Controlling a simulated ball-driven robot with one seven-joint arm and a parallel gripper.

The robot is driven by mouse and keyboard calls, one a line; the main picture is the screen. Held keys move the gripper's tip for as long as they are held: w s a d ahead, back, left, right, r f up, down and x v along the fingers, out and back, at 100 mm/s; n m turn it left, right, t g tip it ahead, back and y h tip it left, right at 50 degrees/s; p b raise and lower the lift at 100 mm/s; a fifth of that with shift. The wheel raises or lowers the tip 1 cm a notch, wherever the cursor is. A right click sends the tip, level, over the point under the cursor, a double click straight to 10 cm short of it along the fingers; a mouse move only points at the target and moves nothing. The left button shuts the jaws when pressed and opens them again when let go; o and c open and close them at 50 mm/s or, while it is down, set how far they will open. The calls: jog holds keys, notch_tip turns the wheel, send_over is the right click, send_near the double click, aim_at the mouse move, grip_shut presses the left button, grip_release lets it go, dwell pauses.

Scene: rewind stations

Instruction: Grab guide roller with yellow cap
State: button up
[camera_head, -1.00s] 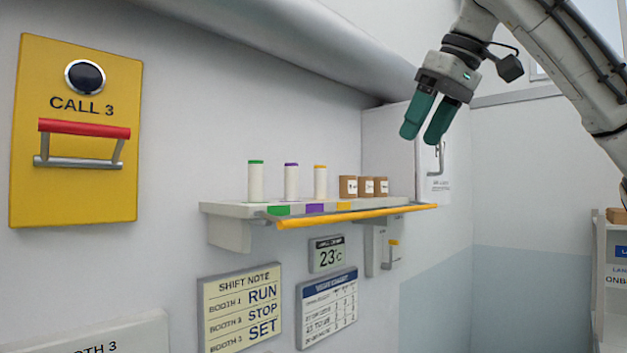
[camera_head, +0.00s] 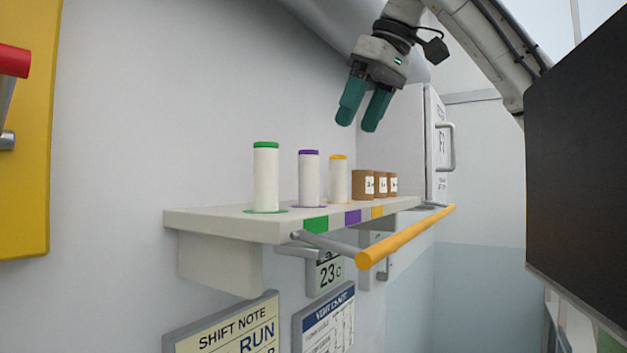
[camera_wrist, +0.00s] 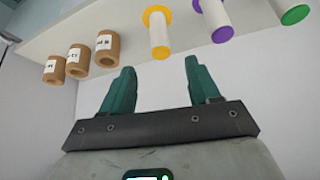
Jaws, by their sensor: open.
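The guide roller with the yellow cap (camera_head: 338,180) is a white cylinder standing upright on the wall shelf, right of the purple-capped roller (camera_head: 309,179) and the green-capped roller (camera_head: 266,178). It also shows in the wrist view (camera_wrist: 159,32), ahead of the fingers and between their lines. My gripper (camera_head: 359,128) is open and empty, above the shelf and a little right of the yellow-capped roller in the head view. Its teal fingers (camera_wrist: 156,75) are apart from everything in the wrist view.
Several brown cardboard cores (camera_head: 382,184) stand right of the yellow-capped roller. An orange rail (camera_head: 408,236) runs along the front of the shelf (camera_head: 215,222). A dark panel (camera_head: 580,170) fills the right side. The space above the rollers is free.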

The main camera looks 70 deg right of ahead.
aim_at(334, 169)
jog(key=shift+p+x, duration=1)
jog(key=shift+x, duration=4.5)
jog(key=shift+w, duration=0.1)
jog(key=shift+c, duration=0.2)
jog(key=shift+r, duration=0.1)
jog(key=c, duration=1)
jog(key=shift+r, duration=0.15)
